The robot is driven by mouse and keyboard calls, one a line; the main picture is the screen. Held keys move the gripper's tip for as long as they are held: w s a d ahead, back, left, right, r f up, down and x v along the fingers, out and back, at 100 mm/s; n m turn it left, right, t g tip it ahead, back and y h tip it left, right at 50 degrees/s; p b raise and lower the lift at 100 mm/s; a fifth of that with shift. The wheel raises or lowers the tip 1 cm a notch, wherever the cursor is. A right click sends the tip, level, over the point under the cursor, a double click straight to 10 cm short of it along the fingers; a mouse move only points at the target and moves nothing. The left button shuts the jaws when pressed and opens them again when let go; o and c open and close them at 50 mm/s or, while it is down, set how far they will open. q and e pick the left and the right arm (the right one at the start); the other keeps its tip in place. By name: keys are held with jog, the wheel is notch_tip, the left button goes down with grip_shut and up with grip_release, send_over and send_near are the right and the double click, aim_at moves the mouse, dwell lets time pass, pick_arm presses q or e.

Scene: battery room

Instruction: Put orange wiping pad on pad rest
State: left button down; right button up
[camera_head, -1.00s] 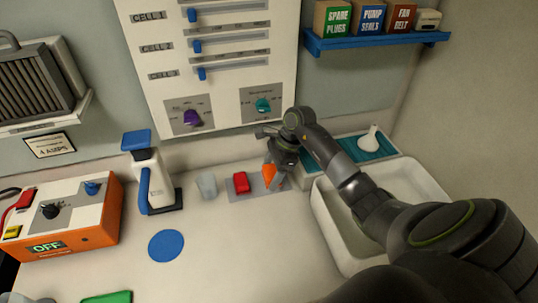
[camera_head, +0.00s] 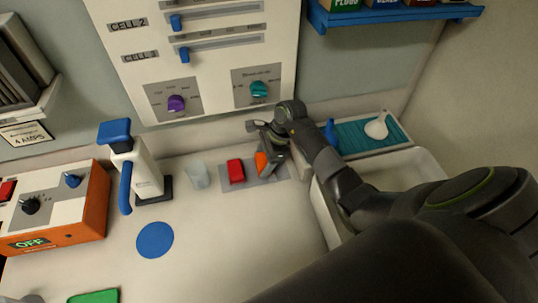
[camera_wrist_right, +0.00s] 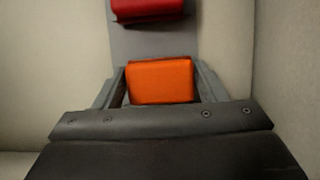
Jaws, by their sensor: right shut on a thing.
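The orange wiping pad (camera_head: 262,162) is between the fingers of my right gripper (camera_head: 268,170). In the right wrist view the orange pad (camera_wrist_right: 161,81) sits between the two fingers of the shut right gripper (camera_wrist_right: 161,88). The grey pad rest (camera_head: 250,181) lies on the counter below, and the red pad (camera_head: 236,171) is on it, left of the orange pad. The orange pad is over or on the right part of the grey rest; I cannot tell whether it touches.
A pale cup (camera_head: 198,174) stands left of the rest, with a white and blue device (camera_head: 140,168) beyond it. A white basin (camera_head: 420,162) and teal tray (camera_head: 362,138) are to the right. A blue disc (camera_head: 155,240) lies on the open counter in front.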

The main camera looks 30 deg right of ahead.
jog(key=shift+d+f, duration=0.1)
jog(key=shift+s, duration=0.2)
jog(key=shift+s+a+r, duration=0.15)
jog(key=shift+a+r, duration=0.05)
jog(key=shift+a, duration=0.15)
jog(key=shift+a+b, duration=0.1)
jog(key=shift+b, duration=0.2)
jog(key=o, duration=0.4)
jog(key=shift+f, duration=0.1)
jog(key=o, duration=0.5)
jog(key=shift+d+f, duration=0.1)
jog(key=shift+d, duration=0.1)
pick_arm(q)
jog(key=shift+s+f, duration=0.15)
jog(key=shift+f, duration=0.1)
